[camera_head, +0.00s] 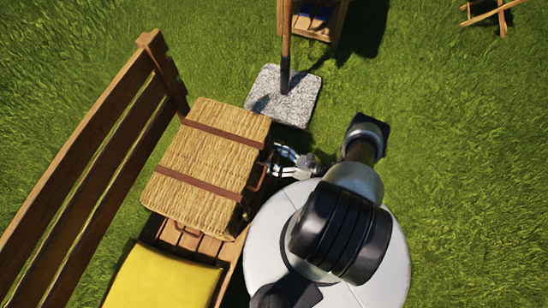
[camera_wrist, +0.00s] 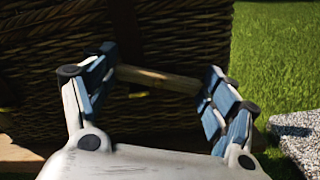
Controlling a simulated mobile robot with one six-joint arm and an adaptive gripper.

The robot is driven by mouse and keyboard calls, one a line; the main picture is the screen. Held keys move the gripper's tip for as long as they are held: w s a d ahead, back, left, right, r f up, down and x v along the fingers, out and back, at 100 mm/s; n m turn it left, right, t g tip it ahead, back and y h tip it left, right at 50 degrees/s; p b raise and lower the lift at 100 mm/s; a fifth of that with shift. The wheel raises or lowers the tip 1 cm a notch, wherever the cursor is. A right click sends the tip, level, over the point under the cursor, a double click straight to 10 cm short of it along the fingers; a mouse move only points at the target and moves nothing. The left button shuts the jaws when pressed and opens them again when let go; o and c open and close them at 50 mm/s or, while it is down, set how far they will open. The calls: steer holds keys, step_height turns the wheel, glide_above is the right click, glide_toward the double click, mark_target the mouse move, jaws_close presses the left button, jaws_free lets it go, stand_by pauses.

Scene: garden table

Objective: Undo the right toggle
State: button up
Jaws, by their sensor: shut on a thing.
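A wicker basket (camera_head: 208,157) with a closed lid and two brown straps (camera_head: 197,179) stands on the wooden bench. My gripper (camera_head: 279,158) is at the basket's right side in the head view, near the end of the upper strap. In the wrist view my gripper (camera_wrist: 158,80) has its blue-padded fingers shut on the two ends of a pale wooden toggle (camera_wrist: 160,79). The toggle lies almost level in front of the dark basket wall (camera_wrist: 175,40). Its fastening to the basket is too dark to make out. I cannot see a second toggle clearly.
The bench's slatted back (camera_head: 95,150) runs behind the basket, and a yellow cushion (camera_head: 165,280) lies beside it. A stone base (camera_head: 298,101) with a pole (camera_head: 286,50) stands close beyond my gripper. Open grass (camera_head: 460,120) lies to the right.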

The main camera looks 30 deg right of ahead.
steer(key=m, duration=1.3)
steer(key=shift+d+f+m, duration=0.1)
steer(key=shift+f+m, duration=0.1)
steer(key=shift+m, duration=0.2)
stand_by(0.3)
steer(key=o, duration=1.1)
steer(key=shift+c, duration=0.2)
steer(key=v, duration=1.2)
steer(key=shift+w, duration=0.1)
